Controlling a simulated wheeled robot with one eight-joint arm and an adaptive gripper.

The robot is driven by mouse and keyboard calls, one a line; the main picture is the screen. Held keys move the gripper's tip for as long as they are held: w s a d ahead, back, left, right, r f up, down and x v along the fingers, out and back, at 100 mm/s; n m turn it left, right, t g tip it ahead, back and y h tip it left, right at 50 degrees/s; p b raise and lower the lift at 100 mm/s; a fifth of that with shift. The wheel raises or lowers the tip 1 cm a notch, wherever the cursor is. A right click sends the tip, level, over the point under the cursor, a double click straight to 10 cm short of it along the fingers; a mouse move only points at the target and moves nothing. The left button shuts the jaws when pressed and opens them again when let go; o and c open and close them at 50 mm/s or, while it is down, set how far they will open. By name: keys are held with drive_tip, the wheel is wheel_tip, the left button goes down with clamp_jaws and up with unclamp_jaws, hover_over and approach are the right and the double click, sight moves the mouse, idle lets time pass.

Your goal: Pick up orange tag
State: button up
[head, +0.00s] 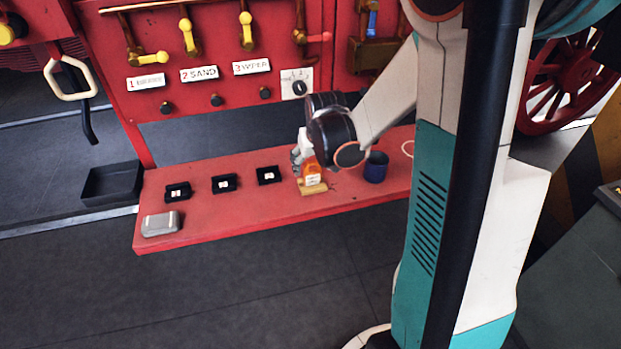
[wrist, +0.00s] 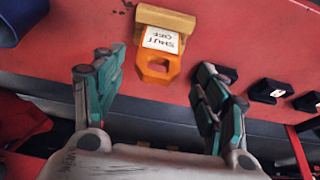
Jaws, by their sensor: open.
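The orange tag (head: 312,174) stands in a small tan wooden holder (head: 313,188) on the red shelf, just below my wrist in the head view. In the wrist view the orange tag (wrist: 155,64) shows a white label reading "SHUT OFF", upside down, and a hole through its orange end. The tan holder (wrist: 165,18) is at its far end. My gripper (wrist: 160,85) is open, its two teal fingers spread to the left and right of the tag without touching it. In the head view my gripper (head: 299,156) is partly hidden by my wrist.
The red shelf (head: 220,214) carries several small black holders (head: 224,184) to the left, a grey metal box (head: 161,224) at the left end and a dark blue cup (head: 376,167) to the right. Behind it stands a red panel with yellow-handled valves. A black tray (head: 112,183) lies left of the shelf.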

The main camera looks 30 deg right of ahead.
sight(311, 170)
drive_tip(key=b+x, duration=0.1)
drive_tip(key=x, duration=0.1)
drive_tip(key=b+x, duration=0.1)
drive_tip(key=x, duration=0.3)
drive_tip(key=shift+w+d+b, duration=0.3)
drive_tip(key=shift+b, duration=0.1)
drive_tip(key=c, duration=1.1)
